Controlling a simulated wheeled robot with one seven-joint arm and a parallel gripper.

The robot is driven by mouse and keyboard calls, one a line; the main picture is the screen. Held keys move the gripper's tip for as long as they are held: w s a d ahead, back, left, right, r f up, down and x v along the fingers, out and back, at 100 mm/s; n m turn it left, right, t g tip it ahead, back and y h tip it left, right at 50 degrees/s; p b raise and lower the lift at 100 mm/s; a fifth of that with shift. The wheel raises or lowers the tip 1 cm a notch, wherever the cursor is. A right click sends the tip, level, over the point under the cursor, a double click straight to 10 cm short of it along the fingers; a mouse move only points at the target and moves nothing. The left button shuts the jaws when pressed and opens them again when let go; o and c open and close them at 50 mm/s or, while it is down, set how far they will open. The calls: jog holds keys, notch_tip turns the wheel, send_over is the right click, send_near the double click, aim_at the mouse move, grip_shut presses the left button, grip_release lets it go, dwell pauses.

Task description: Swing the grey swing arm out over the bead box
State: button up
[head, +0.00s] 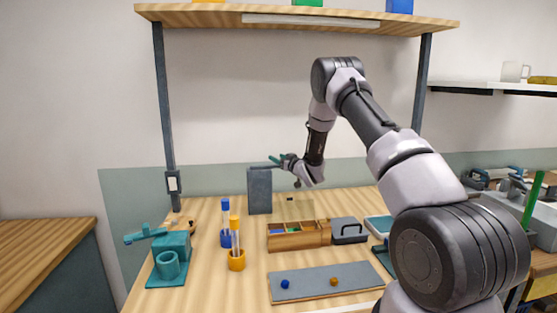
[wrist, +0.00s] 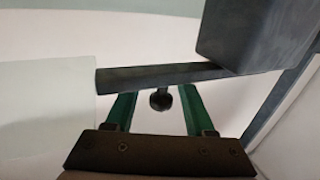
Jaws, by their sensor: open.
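The grey post (head: 260,192) stands upright behind the bead box. In the wrist view its dark block (wrist: 250,35) fills the upper right, and the grey swing arm (wrist: 165,76) runs left from it to a pale panel (wrist: 45,110). A dark round knob (wrist: 161,100) shows just below the arm. My gripper (wrist: 157,94) is open, its green fingers apart on either side of the knob; I cannot tell whether they touch it. In the head view my gripper (head: 276,160) is at the post's top. The wooden bead box (head: 312,239) sits in front and right of the post.
Blue (head: 226,236) and orange (head: 237,260) rod holders stand left of the box, with a teal fixture (head: 168,264) further left. A grey mat (head: 312,292) with two beads lies in front. A dark grey case (head: 348,233) is right of the box.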

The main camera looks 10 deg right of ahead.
grip_shut()
dwell(1.4)
